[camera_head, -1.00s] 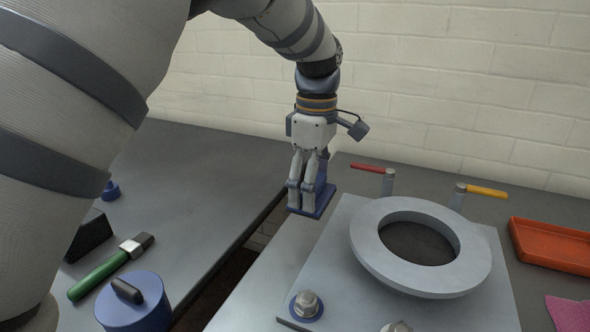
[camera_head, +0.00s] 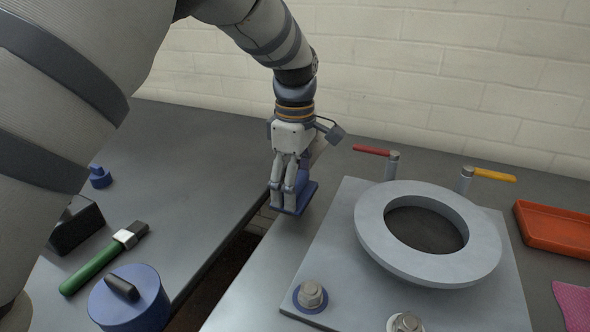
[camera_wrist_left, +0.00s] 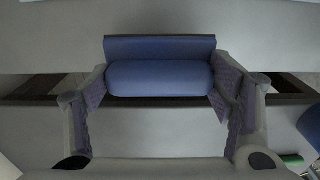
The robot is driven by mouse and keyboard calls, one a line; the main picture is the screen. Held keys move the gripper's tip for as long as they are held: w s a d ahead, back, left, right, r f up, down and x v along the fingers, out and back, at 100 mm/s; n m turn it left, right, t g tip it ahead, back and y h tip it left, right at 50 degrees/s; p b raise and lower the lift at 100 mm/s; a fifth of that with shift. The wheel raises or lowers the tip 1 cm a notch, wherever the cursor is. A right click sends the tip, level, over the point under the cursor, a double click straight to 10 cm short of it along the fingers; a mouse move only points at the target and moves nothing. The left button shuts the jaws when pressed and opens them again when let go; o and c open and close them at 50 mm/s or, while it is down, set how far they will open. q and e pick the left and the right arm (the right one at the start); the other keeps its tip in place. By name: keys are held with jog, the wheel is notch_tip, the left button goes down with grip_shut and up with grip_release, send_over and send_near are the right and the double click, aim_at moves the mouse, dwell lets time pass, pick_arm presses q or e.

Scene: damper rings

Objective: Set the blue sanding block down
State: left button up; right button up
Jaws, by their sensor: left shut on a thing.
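The blue sanding block (camera_head: 304,196) is in my left gripper (camera_head: 283,200), near the gap between the two grey tables. In the left wrist view the block's rounded blue handle (camera_wrist_left: 160,78) sits between the two fingers, with a flat blue base behind it. The left gripper (camera_wrist_left: 158,90) is shut on it. The block appears held above the gap and the edge of the right table; its exact height cannot be told. My right gripper is in no view.
On the right table are a plate (camera_head: 345,210) with a grey ring (camera_head: 480,255), bolts, red (camera_head: 371,151) and yellow (camera_head: 494,175) handled valves, an orange tray (camera_head: 553,228) and a pink cloth (camera_head: 574,304). The left table (camera_head: 190,165) holds a green-handled brush (camera_head: 92,270) and a blue lidded pot (camera_head: 130,300).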

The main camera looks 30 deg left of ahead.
pick_arm(q)
jog(key=shift+f, duration=0.65)
jog(key=shift+f, duration=0.75)
jog(key=shift+f, duration=0.25)
jog(key=o, duration=1.2)
notch_tip(320, 180, up, 12)
jog(key=shift+r, duration=0.1)
